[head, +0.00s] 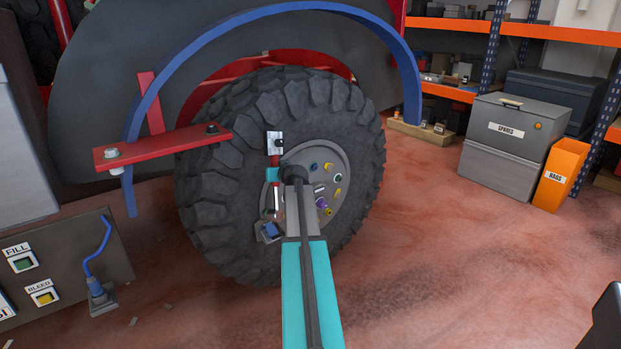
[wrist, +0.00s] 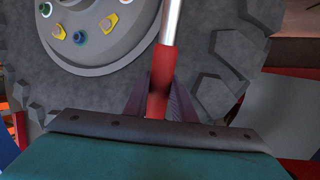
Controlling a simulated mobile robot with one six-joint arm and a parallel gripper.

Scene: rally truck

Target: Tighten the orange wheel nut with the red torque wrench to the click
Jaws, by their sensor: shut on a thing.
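The red torque wrench has a red grip (wrist: 160,82) and a silver shaft (wrist: 172,20) in the wrist view. My gripper (wrist: 161,98) is shut on the red grip. In the head view the wrench (head: 276,204) stands roughly upright in front of the tyre, left of the hub, partly hidden by my arm. The wheel hub (head: 341,160) carries several coloured nuts. One orange-yellow nut (head: 328,167) sits at its upper part, but I cannot tell surely which nut is the orange one. I see no wrench end seated on a nut; my arm covers part of the hub.
The big tyre (head: 235,220) fills the middle under a blue arch (head: 150,95). A red bracket (head: 165,147) juts out at left. A panel with FILL and BLEED buttons (head: 60,270) stands at lower left. The SPARES box (head: 505,128) and orange RAGS bin (head: 558,178) stand at right.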

